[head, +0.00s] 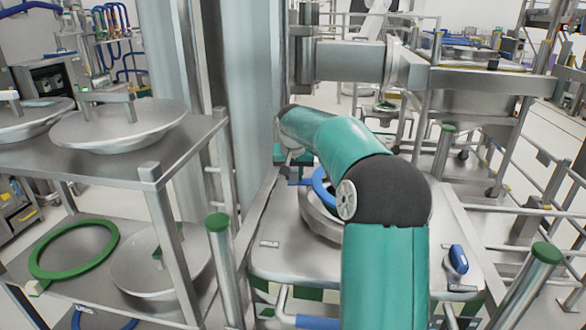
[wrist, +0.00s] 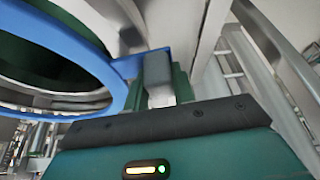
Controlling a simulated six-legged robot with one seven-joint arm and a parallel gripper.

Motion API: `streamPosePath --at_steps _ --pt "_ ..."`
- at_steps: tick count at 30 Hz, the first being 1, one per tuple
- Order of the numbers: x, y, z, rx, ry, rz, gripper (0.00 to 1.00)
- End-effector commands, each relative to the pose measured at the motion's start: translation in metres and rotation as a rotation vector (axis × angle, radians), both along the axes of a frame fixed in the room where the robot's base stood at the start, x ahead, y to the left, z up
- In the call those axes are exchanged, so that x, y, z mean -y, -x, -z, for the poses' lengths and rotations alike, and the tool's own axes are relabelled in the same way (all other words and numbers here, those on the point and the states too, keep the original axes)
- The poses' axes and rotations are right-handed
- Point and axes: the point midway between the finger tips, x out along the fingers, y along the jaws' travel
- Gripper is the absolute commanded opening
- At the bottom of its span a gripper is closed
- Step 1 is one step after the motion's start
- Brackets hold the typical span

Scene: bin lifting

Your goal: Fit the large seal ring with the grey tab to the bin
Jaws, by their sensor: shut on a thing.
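A blue seal ring (head: 320,187) shows in the head view, partly hidden behind my arm. It lies over or just above the round metal bin (head: 312,215) on the platform. In the wrist view the blue ring (wrist: 113,73) sweeps across the upper left, with the bin's round opening and dark green inside (wrist: 35,62) beyond it. My gripper (wrist: 163,78) is shut on the ring's tab, where a grey block (wrist: 157,68) shows beside a green finger. In the head view my gripper (head: 291,172) is at the ring's left. Whether the ring touches the bin rim is unclear.
A rack at left holds metal lids (head: 120,122) and, on its lower shelf, a green ring (head: 75,270). Green-capped posts (head: 217,222) flank the platform (head: 270,262). A blue-handled item (head: 457,260) is at its right. A metal column stands behind.

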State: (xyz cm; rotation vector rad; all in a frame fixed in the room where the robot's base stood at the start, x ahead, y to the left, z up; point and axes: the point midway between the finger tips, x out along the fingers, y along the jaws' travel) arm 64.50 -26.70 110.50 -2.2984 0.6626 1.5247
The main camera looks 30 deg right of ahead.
Motion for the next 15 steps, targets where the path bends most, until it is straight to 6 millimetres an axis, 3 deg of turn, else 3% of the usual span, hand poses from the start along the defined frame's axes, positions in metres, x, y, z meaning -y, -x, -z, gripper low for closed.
streamPosePath --at_steps 15 --pt "0.000 -0.003 0.038 -0.001 0.000 -0.002 0.00"
